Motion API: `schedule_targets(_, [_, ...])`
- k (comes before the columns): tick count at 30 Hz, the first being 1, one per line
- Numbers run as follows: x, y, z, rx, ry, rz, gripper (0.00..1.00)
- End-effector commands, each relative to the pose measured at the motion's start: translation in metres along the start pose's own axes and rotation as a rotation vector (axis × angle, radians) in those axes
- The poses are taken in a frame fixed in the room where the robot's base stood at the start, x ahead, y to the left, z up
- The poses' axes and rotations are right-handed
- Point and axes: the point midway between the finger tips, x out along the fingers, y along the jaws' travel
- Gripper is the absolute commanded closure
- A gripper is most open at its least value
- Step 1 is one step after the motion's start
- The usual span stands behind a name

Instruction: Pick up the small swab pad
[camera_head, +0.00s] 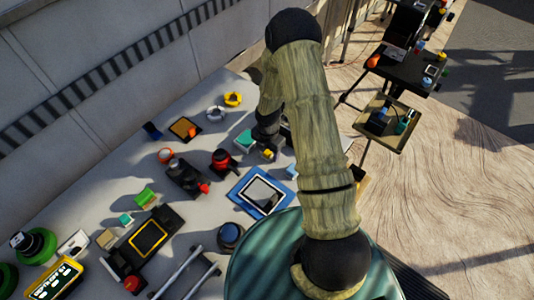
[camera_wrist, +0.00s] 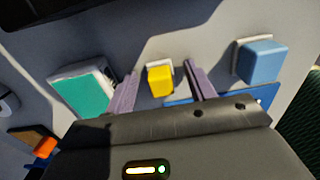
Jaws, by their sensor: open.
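A small yellow pad on a white backing (camera_wrist: 160,79), which looks like the small swab pad, lies on the grey table. It also shows in the head view as a small yellow spot (camera_head: 268,154) just by my gripper. My gripper (camera_wrist: 161,69) is open, its two purple-grey fingers apart. In the wrist view the yellow pad appears between the fingertips, with space on both sides; I cannot tell the height of the fingers above it. In the head view my gripper (camera_head: 266,141) is partly hidden by my arm.
A teal pad on white backing (camera_wrist: 82,92) lies left of the fingers, and a blue block on white backing (camera_wrist: 261,61) lies right. A blue-framed tablet (camera_head: 264,194), a black-and-red device (camera_head: 222,160) and a black camera-like item (camera_head: 184,177) are nearby.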

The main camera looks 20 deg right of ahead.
Motion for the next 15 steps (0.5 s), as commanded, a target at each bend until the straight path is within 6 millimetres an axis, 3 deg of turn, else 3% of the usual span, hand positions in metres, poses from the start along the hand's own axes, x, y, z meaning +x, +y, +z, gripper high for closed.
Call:
schedule_targets(7, [-0.0002, 0.0001, -0.0003, 0.000, 0.000, 0.000, 0.45])
schedule_targets(15, [-0.0003, -0.0001, -0.0001, 0.000, 0.000, 0.000, 0.94])
